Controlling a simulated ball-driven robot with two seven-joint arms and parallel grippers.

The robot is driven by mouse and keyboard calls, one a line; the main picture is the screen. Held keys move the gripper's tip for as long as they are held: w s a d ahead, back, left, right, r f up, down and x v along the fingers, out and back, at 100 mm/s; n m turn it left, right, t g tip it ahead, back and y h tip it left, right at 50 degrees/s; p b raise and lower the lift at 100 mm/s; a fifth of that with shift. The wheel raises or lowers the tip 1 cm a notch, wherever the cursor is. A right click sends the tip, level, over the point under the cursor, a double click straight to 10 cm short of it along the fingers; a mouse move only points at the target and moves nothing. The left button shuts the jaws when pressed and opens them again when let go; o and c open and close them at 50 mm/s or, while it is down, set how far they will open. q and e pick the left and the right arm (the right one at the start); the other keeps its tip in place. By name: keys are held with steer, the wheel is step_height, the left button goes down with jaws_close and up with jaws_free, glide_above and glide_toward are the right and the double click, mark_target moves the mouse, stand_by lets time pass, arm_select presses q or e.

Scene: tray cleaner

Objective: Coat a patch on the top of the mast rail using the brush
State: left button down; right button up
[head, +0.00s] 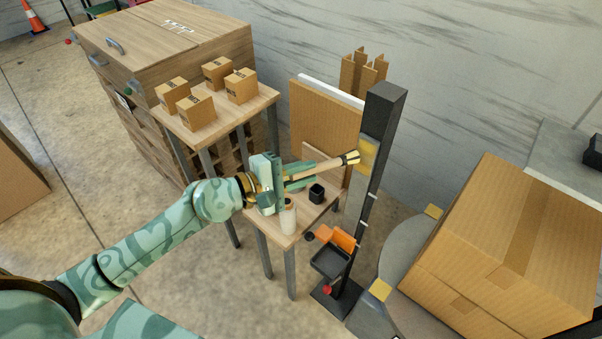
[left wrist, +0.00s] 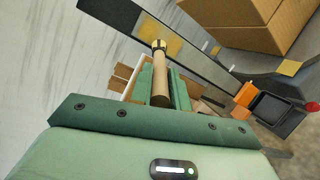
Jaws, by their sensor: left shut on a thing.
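The mast rail (head: 383,120) is a tall dark post right of the small table; it runs diagonally across the left wrist view (left wrist: 198,62). A yellowish patch (head: 369,152) shows on its upper part, and also in the left wrist view (left wrist: 153,36). My left gripper (head: 300,178) is shut on the brush (head: 330,166), a pale wooden handle with a dark band and light bristles. The brush (left wrist: 161,88) points at the patch, its bristles overlapping or very near the patch edge; I cannot tell whether they touch. My right gripper is out of view.
An orange carriage (head: 336,237) with a black tray (head: 330,261) sits low on the mast. A black cup (head: 317,193) and pale bottle (head: 288,218) stand on the small table under my gripper. A large cardboard box (head: 505,240) stands right of the mast, cardboard panels behind.

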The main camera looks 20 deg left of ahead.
arm_select(q)
steer(key=shift+w+d, duration=0.1)
steer(key=shift+w, duration=0.15)
steer(key=shift+s+d+r+p, duration=0.25)
steer(key=shift+d+p, duration=0.15)
steer(key=shift+p, duration=0.15)
steer(key=shift+w+a+f, duration=0.25)
steer(key=shift+a, duration=0.2)
stand_by(0.3)
steer(key=shift+s, duration=0.1)
